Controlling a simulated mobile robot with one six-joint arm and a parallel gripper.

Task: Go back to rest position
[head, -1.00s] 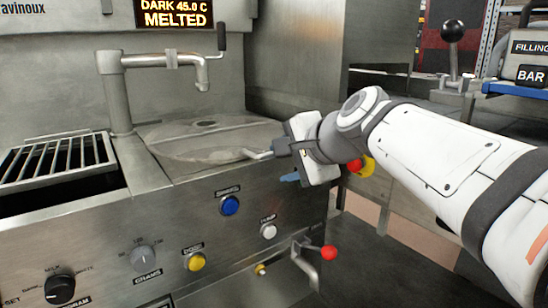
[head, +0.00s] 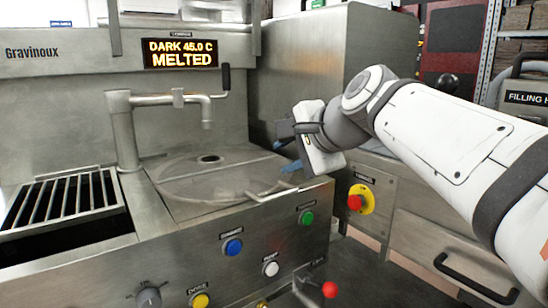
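My gripper (head: 286,148) is at the end of my white arm, right of the picture's middle in the head view. It is above and behind the lid's bar handle (head: 272,193), apart from it. Its blue-tipped fingers look spread and hold nothing that I can see; the white gripper body partly hides them. The round steel lid (head: 190,178) lies flat on the melting tank, with a small dark hole near its back.
A steel spout (head: 162,98) with a dark lever stands behind the lid. A slatted grate (head: 62,200) is at the left. The front panel has several buttons and a red-knobbed lever (head: 329,290). A red emergency stop (head: 355,202) is below my arm. A display (head: 181,54) reads "DARK 45.0 C MELTED".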

